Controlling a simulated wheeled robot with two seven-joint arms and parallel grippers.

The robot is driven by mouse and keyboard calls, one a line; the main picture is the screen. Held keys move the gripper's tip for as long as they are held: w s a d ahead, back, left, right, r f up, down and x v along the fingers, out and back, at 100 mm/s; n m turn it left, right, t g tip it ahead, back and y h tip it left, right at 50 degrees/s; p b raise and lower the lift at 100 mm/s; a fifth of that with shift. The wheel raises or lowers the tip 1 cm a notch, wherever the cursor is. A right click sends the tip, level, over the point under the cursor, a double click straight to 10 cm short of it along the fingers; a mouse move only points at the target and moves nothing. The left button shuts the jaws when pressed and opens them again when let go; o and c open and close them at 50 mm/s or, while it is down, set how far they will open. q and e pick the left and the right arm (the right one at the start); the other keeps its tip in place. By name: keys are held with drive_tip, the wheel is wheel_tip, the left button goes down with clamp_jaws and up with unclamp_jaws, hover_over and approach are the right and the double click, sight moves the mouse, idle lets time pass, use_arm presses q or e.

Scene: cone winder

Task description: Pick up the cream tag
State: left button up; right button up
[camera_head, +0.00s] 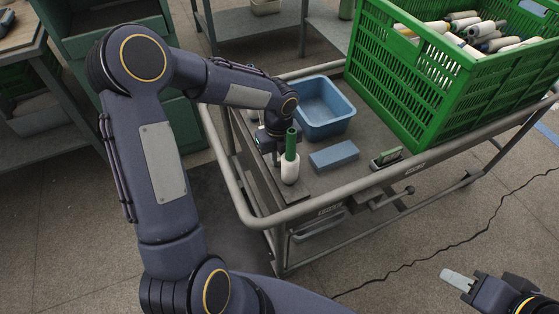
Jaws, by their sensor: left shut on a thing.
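My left gripper (271,152) is low over the left front part of the cart top (252,170), right beside a green-and-white cone (290,168). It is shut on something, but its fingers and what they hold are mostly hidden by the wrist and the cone. The cone stands upright, with a green tube above a white lower part. I cannot make out the cream tag. My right gripper (457,279) is at the lower right, over the floor and away from the cart. I cannot tell whether its pale fingers are apart.
A blue bin (325,127) and a flat blue block (334,155) are on the cart, right of my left gripper. A small green-and-grey device (387,157) is near the front rail (335,205). A green crate (425,105) of cones fills the right side.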

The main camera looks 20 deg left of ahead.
use_arm(q)
wheel_tip(320, 180, up, 21)
drive_tip(key=p, duration=0.9)
drive_tip(key=shift+r, duration=0.1)
idle(0.4)
